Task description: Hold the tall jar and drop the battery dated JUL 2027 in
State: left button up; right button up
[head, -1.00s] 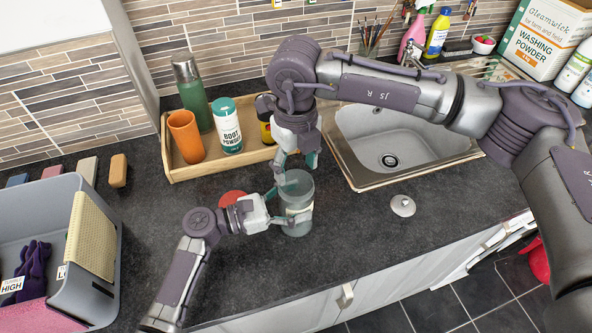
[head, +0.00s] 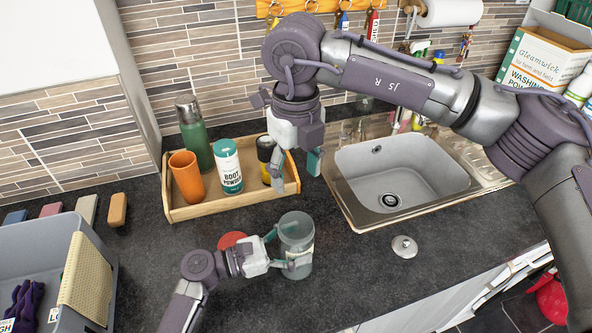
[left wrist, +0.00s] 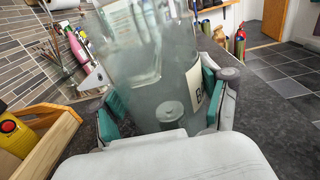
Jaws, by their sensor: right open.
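The tall jar (head: 297,232) is clear glass and stands upright and open-topped on the dark worktop. It fills the middle of the left wrist view (left wrist: 150,65), with part of a white label at its right side. My left gripper (head: 283,252) is shut on the jar, its teal pads on either side (left wrist: 158,112). My right gripper (head: 296,170) is open and raised behind the jar, in front of the wooden tray; no battery shows between its fingers. A round grey shape shows through the glass; I cannot tell whether it is inside or behind. No battery date is readable.
A round metal lid (head: 404,246) lies right of the jar. A red round thing (head: 232,241) is partly behind my left gripper. The wooden tray (head: 215,209) holds a flask, an orange cup, boot powder and a yellow-and-black item. The sink (head: 400,175) is behind right; a grey bin (head: 40,240) stands left.

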pick_arm(q)
jog(key=o, duration=0.3)
jog(key=shift+o, duration=0.2)
